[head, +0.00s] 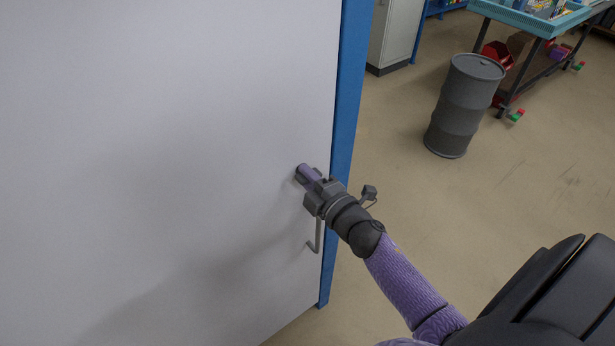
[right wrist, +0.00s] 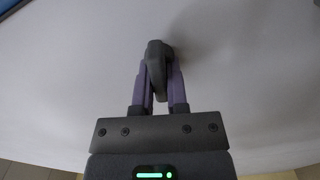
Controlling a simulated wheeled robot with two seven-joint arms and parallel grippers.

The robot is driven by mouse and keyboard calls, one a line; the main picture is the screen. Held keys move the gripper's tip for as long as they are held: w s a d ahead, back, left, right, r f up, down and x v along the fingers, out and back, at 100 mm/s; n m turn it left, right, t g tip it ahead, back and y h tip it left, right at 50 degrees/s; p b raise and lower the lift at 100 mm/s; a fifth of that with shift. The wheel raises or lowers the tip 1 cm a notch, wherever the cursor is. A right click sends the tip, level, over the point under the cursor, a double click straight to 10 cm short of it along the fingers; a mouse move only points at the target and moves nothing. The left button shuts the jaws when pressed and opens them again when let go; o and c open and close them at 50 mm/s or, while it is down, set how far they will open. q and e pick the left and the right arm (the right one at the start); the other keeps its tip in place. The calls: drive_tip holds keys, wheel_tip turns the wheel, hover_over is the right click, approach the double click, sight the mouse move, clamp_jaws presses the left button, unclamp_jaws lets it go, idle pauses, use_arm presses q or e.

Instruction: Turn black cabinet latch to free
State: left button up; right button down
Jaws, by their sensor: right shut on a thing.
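The black latch (right wrist: 154,60) is on the pale cabinet door and shows in the right wrist view between my right gripper's fingers. My right gripper (right wrist: 158,80) is shut on it, one purple finger on each side. In the right wrist view the latch looks nearly upright, with a slight tilt. In the head view my right gripper (head: 306,176) is against the door near its right edge and largely hides the latch. The cabinet door (head: 170,130) is a broad light grey panel with a blue frame (head: 349,90) along its right side. My left gripper is not in view.
A metal pull handle (head: 317,238) is on the door just below my right gripper. A grey drum (head: 463,105) stands on the floor at the upper right, near a cart with a blue tray (head: 527,22). The floor between the cabinet and drum is clear.

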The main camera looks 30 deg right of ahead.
drive_tip(key=shift+f+n, duration=0.1)
drive_tip(key=shift+n, duration=0.5)
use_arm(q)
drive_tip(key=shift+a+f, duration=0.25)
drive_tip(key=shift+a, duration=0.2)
use_arm(e)
drive_tip(key=shift+n, duration=0.6)
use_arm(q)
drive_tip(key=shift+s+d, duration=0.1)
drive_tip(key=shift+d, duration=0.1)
use_arm(e)
drive_tip(key=c, duration=0.6)
unclamp_jaws()
drive_tip(key=shift+c, duration=0.2)
use_arm(q)
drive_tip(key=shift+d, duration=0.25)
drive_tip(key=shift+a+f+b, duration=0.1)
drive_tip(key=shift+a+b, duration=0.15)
drive_tip(key=shift+b, duration=0.05)
use_arm(e)
drive_tip(key=s, duration=1)
drive_tip(key=shift+d, duration=0.4)
